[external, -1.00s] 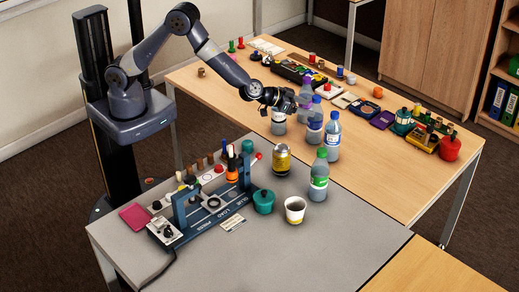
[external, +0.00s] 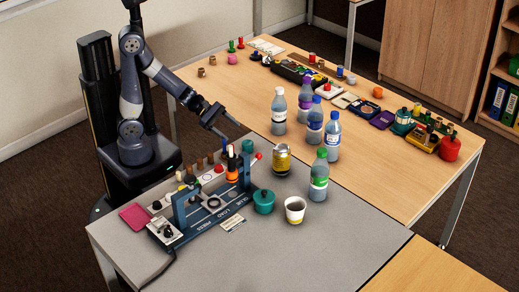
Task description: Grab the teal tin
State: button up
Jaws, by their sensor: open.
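The teal tin (external: 264,201) stands upright on the grey table, a squat round tin with a small knob on top. It is right of the blue press frame and left of a white cup. My gripper (external: 230,146) is open and points down above the back part of the grey table. It is apart from the tin, behind and to the left of it. The dark fingers are small here, and nothing shows between them.
The blue press (external: 212,204) with an orange bottle (external: 232,172) stands between my arm and the tin. A yellow-and-black can (external: 281,159), a green-capped bottle (external: 319,176) and the white cup (external: 295,210) are nearby. The grey table's front right is clear.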

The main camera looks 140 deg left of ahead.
aim_at(244, 142)
jog(key=w+f+n+b, duration=0.1)
jog(key=w, duration=0.1)
jog(key=w+a+f+n+t+b, duration=0.1)
jog(key=w+f+b, duration=0.1)
jog(key=w, duration=0.1)
jog(key=w+f+n+y+b, duration=0.1)
jog(key=w, duration=0.1)
jog(key=shift+w+a+f, duration=0.2)
jog(key=shift+w+a, duration=0.05)
jog(key=shift+a, duration=0.1)
jog(key=c, duration=1.1)
